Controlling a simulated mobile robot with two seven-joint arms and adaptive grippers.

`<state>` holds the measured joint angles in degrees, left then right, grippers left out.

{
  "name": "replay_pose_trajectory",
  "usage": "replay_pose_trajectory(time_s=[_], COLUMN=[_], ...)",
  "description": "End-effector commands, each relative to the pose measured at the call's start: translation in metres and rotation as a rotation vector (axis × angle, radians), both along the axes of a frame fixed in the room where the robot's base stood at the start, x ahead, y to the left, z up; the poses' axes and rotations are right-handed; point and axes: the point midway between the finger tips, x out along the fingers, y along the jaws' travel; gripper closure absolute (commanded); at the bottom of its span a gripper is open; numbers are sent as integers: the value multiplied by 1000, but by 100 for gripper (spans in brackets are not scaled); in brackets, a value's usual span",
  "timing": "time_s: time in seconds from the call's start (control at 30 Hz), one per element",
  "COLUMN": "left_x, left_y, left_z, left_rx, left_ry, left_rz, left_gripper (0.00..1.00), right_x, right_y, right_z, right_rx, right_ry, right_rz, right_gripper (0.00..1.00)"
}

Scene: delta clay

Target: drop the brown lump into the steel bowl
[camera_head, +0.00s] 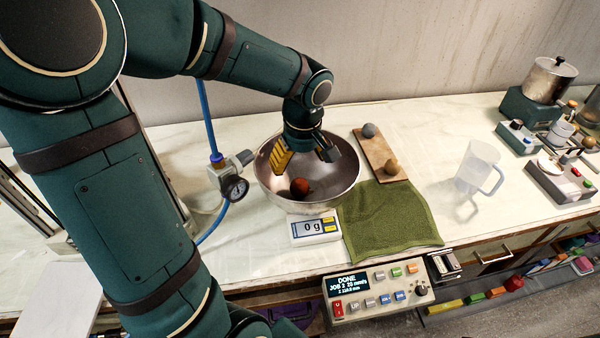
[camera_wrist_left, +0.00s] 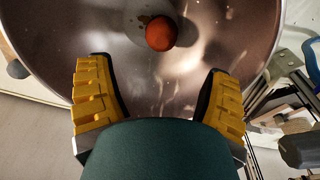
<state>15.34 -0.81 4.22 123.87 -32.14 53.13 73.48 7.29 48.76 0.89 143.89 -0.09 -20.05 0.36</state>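The steel bowl (camera_head: 340,188) stands behind the scale and fills much of the left wrist view (camera_wrist_left: 60,30). A reddish-brown lump (camera_head: 300,187) lies inside it on the bottom; it also shows in the left wrist view (camera_wrist_left: 161,34). My left gripper (camera_head: 305,163) is over the bowl, its yellow fingers spread with nothing between them. In the left wrist view the open fingers (camera_wrist_left: 158,82) are apart from the lump. A tan-brown lump (camera_head: 391,167) and a grey lump (camera_head: 369,130) sit on a wooden board right of the bowl. My right gripper is not in view.
The scale (camera_head: 316,229) in front of the bowl reads 0 g. A green cloth (camera_head: 390,222) lies to its right, by the wooden board (camera_head: 378,150). A pressure gauge (camera_head: 235,188) with blue hose is close left of the bowl. A clear jug (camera_head: 477,170) stands farther right, with free counter around it.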

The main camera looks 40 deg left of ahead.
Motion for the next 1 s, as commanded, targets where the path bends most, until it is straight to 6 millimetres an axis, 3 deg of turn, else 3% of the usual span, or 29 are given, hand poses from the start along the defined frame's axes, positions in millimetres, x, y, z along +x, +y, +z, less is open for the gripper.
replay_pose_trajectory(time_s=[0.27, 0.7, 1.0], left_x=[0, -4, -6], left_y=[-2, -11, -13], left_z=[17, 100, 120], left_rx=[0, 0, 0], left_ry=[-5, -2, -1], left_rz=[2, 0, 0], left_gripper=[21, 21, 21], right_x=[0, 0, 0], right_y=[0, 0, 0], right_z=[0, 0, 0], right_rx=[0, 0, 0], right_ry=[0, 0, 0], right_rz=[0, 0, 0], right_gripper=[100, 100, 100])
